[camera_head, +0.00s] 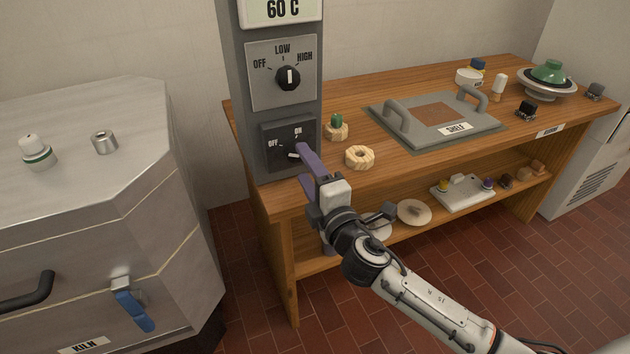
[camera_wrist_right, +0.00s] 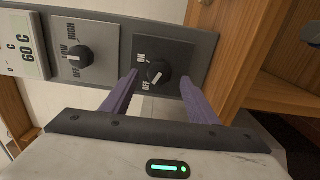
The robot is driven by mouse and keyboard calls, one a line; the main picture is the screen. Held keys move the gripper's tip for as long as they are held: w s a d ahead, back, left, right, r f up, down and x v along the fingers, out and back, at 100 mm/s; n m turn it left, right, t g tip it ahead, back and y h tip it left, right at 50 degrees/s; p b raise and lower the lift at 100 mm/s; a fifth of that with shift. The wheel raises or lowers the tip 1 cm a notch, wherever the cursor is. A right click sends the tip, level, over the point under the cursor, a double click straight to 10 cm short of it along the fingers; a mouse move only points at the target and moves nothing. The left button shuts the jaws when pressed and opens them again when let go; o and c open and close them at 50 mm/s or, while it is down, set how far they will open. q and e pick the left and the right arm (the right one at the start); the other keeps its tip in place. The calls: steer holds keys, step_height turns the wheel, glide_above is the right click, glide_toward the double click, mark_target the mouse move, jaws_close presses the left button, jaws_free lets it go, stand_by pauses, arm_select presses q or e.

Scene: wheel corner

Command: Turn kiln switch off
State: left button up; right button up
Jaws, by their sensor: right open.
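The kiln switch is a black rotary knob (camera_head: 293,155) on a dark plate (camera_head: 272,164) marked OFF and ON, low on the grey control post. In the right wrist view the knob (camera_wrist_right: 158,73) shows between my fingertips, with a pale mark on its lower-left side, towards OFF. My right gripper (camera_head: 304,165) is open, with purple fingers in front of the plate, one on each side of the knob in the wrist view. I cannot tell whether they touch it. My left gripper is not in view.
A second knob (camera_head: 288,78), marked OFF, LOW and HIGH, sits above, under a 60 C display (camera_head: 280,10). The grey kiln (camera_head: 95,210) stands left. Right is a wooden bench (camera_head: 385,161) with wooden pieces (camera_head: 359,157) and a shelf lid (camera_head: 470,143).

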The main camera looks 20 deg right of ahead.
steer(key=s, duration=0.6)
steer(key=shift+s+d, duration=0.1)
steer(key=s+a+f+m+g+y, duration=0.1)
steer(key=s+f+m+g, duration=0.3)
steer(key=s+f+m, duration=0.4)
steer(key=s+a+f+m+g+y, duration=0.1)
steer(key=s+f+m+g, duration=0.4)
steer(key=s+f, duration=1.1)
step_height(320, 180, down, 4)
steer(key=a+m, duration=0.1)
steer(key=m, duration=0.2)
steer(key=shift+s+f+m, duration=0.15)
steer(key=shift+s+m, duration=0.1)
steer(key=shift+m, duration=0.05)
